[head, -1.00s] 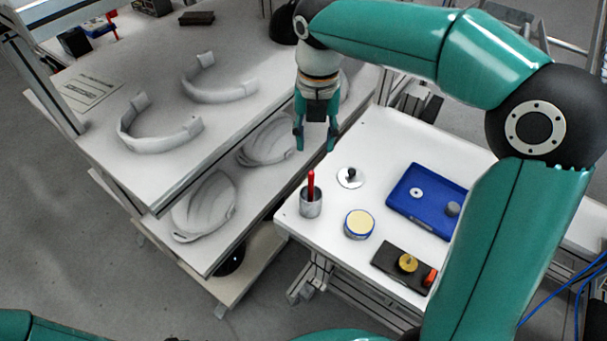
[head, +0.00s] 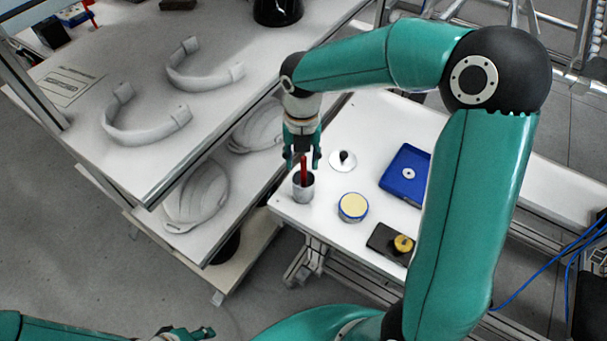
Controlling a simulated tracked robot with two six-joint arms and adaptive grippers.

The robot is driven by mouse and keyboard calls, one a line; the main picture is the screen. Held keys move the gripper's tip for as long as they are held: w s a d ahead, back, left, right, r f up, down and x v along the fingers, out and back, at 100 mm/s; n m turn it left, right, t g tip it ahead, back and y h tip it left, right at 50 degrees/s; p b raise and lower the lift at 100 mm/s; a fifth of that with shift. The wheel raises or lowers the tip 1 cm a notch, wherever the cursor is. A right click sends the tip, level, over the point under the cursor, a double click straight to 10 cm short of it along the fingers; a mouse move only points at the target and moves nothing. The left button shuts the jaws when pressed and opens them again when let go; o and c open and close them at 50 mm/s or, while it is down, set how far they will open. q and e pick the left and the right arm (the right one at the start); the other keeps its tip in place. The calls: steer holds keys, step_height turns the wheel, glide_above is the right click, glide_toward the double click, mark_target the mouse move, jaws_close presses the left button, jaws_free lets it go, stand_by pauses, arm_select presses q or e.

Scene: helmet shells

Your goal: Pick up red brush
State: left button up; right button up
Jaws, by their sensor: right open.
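The red brush (head: 304,170) stands upright in a small grey metal cup (head: 303,189) near the left corner of the white side table. Only its red handle shows; its lower end is hidden in the cup. My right gripper (head: 303,163) is open and points down over the cup, with its fingers on either side of the handle's upper part in the picture. I cannot tell whether they touch it. Part of my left gripper (head: 190,333) shows at the bottom edge, far from the brush; its jaws are unclear.
On the side table (head: 331,221) are a round yellow-topped tin (head: 353,207), a white disc with a black knob (head: 343,160), a blue tray (head: 410,166) and a dark block with a yellow knob (head: 388,243). A workbench with helmet shells (head: 197,196) stands at the left.

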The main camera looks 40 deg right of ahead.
mark_target(304, 172)
steer(key=shift+s+f+p, duration=0.2)
steer(key=shift+f+p, duration=0.1)
steer(key=shift+f, duration=2)
jaws_close()
